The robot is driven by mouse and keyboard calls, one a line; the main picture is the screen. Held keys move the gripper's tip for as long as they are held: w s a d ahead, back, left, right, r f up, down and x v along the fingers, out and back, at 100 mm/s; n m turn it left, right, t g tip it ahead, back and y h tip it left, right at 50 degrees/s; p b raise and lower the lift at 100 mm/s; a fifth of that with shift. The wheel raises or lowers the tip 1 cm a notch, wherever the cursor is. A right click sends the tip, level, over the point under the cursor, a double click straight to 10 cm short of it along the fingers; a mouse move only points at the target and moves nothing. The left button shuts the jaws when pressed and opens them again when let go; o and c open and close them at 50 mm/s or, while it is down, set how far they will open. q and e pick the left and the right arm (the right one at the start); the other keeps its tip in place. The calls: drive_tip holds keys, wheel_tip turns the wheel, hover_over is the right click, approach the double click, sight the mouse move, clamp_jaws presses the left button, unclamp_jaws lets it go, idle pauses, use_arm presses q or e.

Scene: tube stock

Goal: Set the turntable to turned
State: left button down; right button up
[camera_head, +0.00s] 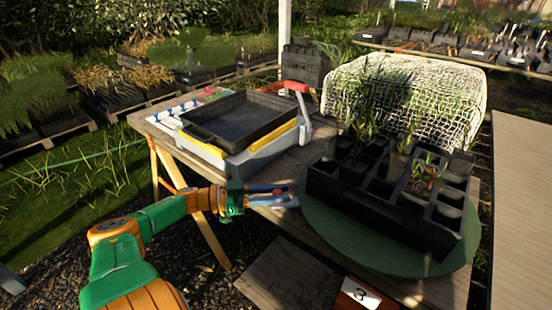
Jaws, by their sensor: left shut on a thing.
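The turntable (333,236) is a round dark green disc at the right part of the wooden bench. A black multi-cell tray (330,188) with a few green seedlings stands on it, set at a slant. My left gripper (293,196) comes in from the left at the disc's left rim. Its fingers are shut on the turntable's edge; the exact contact is small and hard to see. My right gripper is not in view.
A grey scale-like box with a black tray (240,118) and a red handle (295,87) stands on the bench's left. A netted white cover (430,100) lies behind the turntable. A card marked 3 (361,292) is in front. A plank walkway (520,200) runs at right.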

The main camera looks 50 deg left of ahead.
use_arm(q)
drive_tip(key=shift+a+r, duration=0.1)
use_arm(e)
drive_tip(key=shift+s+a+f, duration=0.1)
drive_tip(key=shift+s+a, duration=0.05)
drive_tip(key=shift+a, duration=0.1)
use_arm(q)
drive_tip(key=shift+w+r, duration=0.1)
drive_tip(key=c, duration=0.7)
unclamp_jaws()
drive_tip(key=shift+c, duration=0.2)
drive_tip(key=shift+o, duration=0.4)
drive_tip(key=shift+w+a+f, duration=0.1)
drive_tip(key=shift+a+f, duration=0.05)
drive_tip(key=shift+f, duration=0.05)
drive_tip(key=v, duration=0.7)
